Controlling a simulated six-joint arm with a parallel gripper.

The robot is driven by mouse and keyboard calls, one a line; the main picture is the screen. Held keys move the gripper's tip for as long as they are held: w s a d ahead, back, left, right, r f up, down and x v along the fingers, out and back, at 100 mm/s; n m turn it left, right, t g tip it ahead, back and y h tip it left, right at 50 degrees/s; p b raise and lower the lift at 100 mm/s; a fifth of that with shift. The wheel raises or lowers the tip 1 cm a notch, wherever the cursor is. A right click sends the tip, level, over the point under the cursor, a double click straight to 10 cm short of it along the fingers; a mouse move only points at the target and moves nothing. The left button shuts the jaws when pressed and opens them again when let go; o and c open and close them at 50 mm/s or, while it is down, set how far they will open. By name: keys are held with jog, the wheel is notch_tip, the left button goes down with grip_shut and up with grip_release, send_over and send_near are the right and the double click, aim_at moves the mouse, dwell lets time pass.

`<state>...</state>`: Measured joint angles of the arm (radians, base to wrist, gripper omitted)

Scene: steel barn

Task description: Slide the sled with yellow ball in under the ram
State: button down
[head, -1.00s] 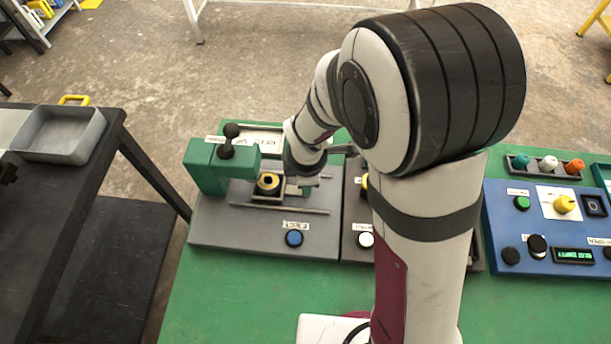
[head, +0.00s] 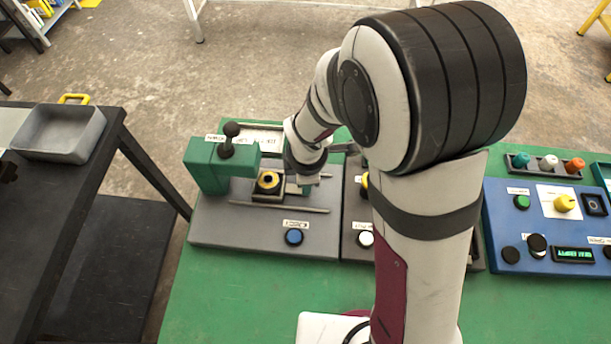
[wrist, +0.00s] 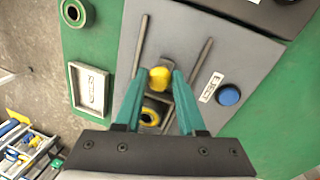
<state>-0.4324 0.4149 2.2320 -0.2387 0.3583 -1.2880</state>
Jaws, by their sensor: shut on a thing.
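The sled (head: 268,195) is a small dark carriage between two rails on the grey base plate. It carries a yellow ring with a dark centre (head: 268,181), which also shows in the wrist view (wrist: 149,117). The sled's yellow ball (wrist: 160,77) is between my fingertips. My gripper (wrist: 158,84) is shut on this ball, with a teal finger on each side. In the head view my gripper (head: 304,184) is at the sled's right and hides the ball. The green press (head: 207,168) stands left of the sled. Its ram's underside is hidden.
A black-knobbed lever (head: 231,131) rises from the press. A blue button (head: 294,238) is on the near side of the base plate. A labelled tray (wrist: 90,88) lies beyond the far rail. A blue control panel (head: 548,225) stands at the right.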

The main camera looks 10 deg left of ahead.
jog(key=shift+a, duration=1.8)
jog(key=c, duration=0.5)
grip_release()
jog(key=shift+r, duration=0.15)
jog(key=s+r, duration=0.1)
jog(key=r, duration=0.4)
jog(key=s+r, duration=0.1)
jog(key=r, duration=0.4)
jog(key=s+r, duration=0.1)
jog(key=r, duration=0.4)
jog(key=shift+d+r, duration=0.15)
jog(key=shift+d, duration=0.2)
jog(key=shift+d, duration=0.1)
